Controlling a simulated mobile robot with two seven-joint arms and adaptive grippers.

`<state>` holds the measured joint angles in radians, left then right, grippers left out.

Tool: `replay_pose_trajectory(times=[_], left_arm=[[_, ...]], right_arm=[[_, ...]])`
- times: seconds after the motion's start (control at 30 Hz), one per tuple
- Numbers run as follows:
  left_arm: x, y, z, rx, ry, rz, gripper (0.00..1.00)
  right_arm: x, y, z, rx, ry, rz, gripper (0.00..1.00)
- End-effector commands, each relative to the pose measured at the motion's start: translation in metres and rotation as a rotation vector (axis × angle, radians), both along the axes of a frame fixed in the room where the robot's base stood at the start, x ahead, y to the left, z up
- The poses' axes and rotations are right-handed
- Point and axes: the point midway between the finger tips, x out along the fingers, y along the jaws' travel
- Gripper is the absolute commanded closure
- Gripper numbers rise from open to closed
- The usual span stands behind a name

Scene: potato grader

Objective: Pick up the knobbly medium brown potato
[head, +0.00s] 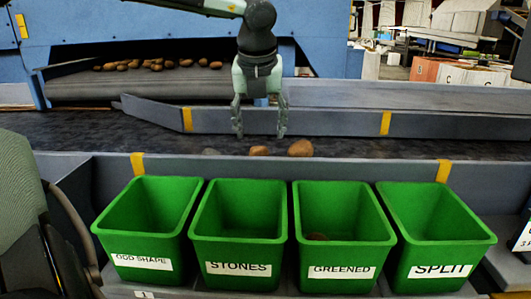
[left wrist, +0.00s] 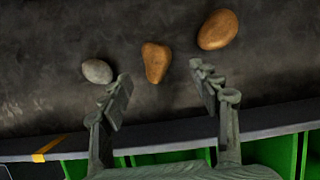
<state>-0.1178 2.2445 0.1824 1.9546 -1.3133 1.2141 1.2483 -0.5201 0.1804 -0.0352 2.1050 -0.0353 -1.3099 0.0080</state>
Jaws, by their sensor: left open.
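A medium brown, irregular, knobbly potato (head: 259,151) lies on the dark belt; it also shows in the left wrist view (left wrist: 156,61). It tapers toward one end. My left gripper (head: 260,128) points down above the belt, open and empty. In the left wrist view its fingertips (left wrist: 162,80) stand apart, with the potato just beyond the gap between them. My right gripper is not in view.
A larger, smoother potato (head: 300,148) lies to the right and a grey stone (head: 210,152) to the left. Green bins, labelled ODD SHAPE (head: 145,242), STONES (head: 239,247), GREENED (head: 342,250) and SPLIT (head: 437,248), stand in front. More potatoes (head: 160,64) lie on the upper conveyor behind.

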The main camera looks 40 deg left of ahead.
Motion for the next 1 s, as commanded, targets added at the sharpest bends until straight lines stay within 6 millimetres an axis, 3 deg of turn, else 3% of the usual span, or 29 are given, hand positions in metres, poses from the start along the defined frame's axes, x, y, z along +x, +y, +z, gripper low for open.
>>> replay_pose_trajectory(times=[0.47, 0.77, 1.0], left_arm=[[0.016, 0.015, -0.059, -0.003, 0.004, 0.0, 0.38], [0.018, 0.017, -0.065, -0.003, 0.002, 0.0, 0.38], [0.018, 0.017, -0.064, -0.003, 0.002, 0.0, 0.67]], right_arm=[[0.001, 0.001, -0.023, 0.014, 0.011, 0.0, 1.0], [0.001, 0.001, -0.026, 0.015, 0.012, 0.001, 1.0], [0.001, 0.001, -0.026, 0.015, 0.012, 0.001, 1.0]])
